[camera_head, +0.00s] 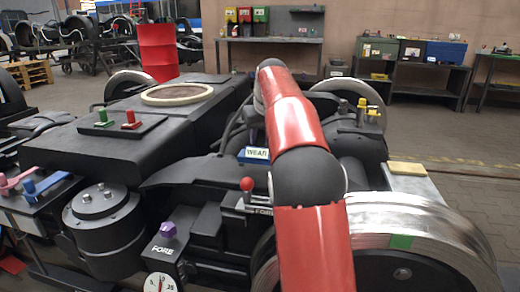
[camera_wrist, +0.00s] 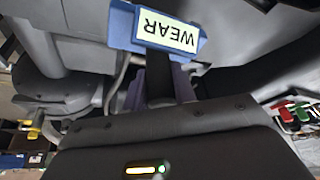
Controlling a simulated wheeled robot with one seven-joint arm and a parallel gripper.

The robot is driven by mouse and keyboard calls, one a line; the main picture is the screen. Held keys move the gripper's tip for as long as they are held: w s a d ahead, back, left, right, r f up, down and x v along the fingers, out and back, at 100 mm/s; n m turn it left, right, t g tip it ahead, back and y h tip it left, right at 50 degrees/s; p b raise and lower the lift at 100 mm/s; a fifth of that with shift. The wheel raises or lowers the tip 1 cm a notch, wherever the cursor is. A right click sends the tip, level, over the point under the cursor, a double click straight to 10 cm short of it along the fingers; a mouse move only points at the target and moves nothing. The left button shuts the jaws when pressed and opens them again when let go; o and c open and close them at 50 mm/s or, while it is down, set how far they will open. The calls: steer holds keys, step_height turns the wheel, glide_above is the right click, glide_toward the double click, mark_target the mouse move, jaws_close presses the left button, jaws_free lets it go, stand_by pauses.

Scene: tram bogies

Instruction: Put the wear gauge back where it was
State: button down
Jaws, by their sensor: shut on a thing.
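The wear gauge (camera_wrist: 165,32) is a blue piece with a white label reading WEAR, upside down at the top of the wrist view. In the head view its label and blue edge (camera_head: 256,155) show just left of my red arm, over the dark bogie frame. My gripper (camera_wrist: 160,80) points at the gauge, with its dark body across the bottom of the wrist view. It is shut on the gauge; the exact grip is partly hidden. Purple parts show beside the fingers. Whether the gauge touches the frame cannot be told.
A red-knobbed lever (camera_head: 247,185) stands close in front of the gauge. A purple-knobbed box (camera_head: 168,230) is nearer left. The steel wheel (camera_head: 420,230) is at right, beside a yellow block (camera_head: 407,168). Green and red handles (camera_head: 104,118) stand on the frame at left.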

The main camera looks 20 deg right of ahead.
mark_target(260, 145)
steer(key=shift+f+b, duration=0.35)
steer(key=shift+f, duration=1.1)
steer(key=shift+f, duration=0.1)
steer(key=c, duration=1.1)
jaws_free()
steer(key=p+v, duration=0.3)
steer(key=v, duration=0.8)
steer(key=s+a, duration=0.6)
steer(key=s, duration=0.6)
steer(key=shift+t, duration=0.5)
steer(key=s+a+f, duration=0.2)
steer(key=s+f, duration=0.3)
steer(key=s, duration=0.2)
steer(key=s+a+f, duration=0.3)
steer(key=s+f, duration=0.2)
steer(key=s, duration=0.3)
steer(key=s+a+f, duration=0.2)
steer(key=s+f, duration=0.4)
steer(key=s, duration=0.1)
steer(key=shift+s+a, duration=0.25)
steer(key=shift+s, duration=0.1)
